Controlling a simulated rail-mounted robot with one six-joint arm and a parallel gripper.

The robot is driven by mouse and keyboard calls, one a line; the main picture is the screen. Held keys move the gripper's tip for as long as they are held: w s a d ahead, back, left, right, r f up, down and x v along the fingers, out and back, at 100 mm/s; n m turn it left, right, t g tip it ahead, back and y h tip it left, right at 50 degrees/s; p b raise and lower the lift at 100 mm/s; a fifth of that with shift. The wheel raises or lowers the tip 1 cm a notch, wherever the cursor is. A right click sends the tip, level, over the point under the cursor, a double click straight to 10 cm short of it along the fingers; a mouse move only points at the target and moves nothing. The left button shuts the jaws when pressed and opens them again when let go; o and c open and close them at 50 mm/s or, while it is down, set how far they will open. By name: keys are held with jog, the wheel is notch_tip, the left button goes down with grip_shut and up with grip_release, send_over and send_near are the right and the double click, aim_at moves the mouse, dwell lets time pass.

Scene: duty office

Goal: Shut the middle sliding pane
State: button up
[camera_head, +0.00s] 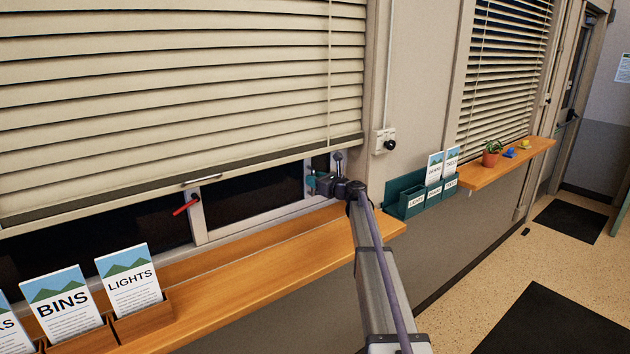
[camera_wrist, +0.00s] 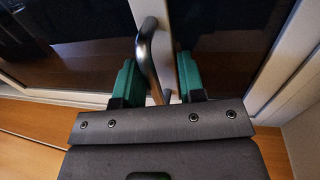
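A window with dark glass panes (camera_head: 258,196) in pale frames shows below a half-lowered blind. I cannot tell for certain which pane is the middle one. My gripper (camera_head: 314,183) is at the right end of this window, close to the frame, above the wooden sill. In the wrist view its two teal fingers (camera_wrist: 158,82) are apart, one on each side of a curved metal handle (camera_wrist: 145,55). The handle stands on a pale upright frame (camera_wrist: 186,62) between dark panes. Contact between fingers and handle cannot be made out. A red lever (camera_head: 185,207) sits by the left upright.
The beige blind (camera_head: 180,90) hangs low just above my gripper. The wooden sill (camera_head: 270,262) runs underneath, with leaflet holders (camera_head: 143,318) at left. A teal leaflet rack (camera_head: 411,203) is on the wall at right. A further shelf (camera_head: 510,164) holds a potted plant (camera_head: 491,155).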

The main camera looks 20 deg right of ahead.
jog(key=v, duration=1)
jog(key=shift+s, duration=0.4)
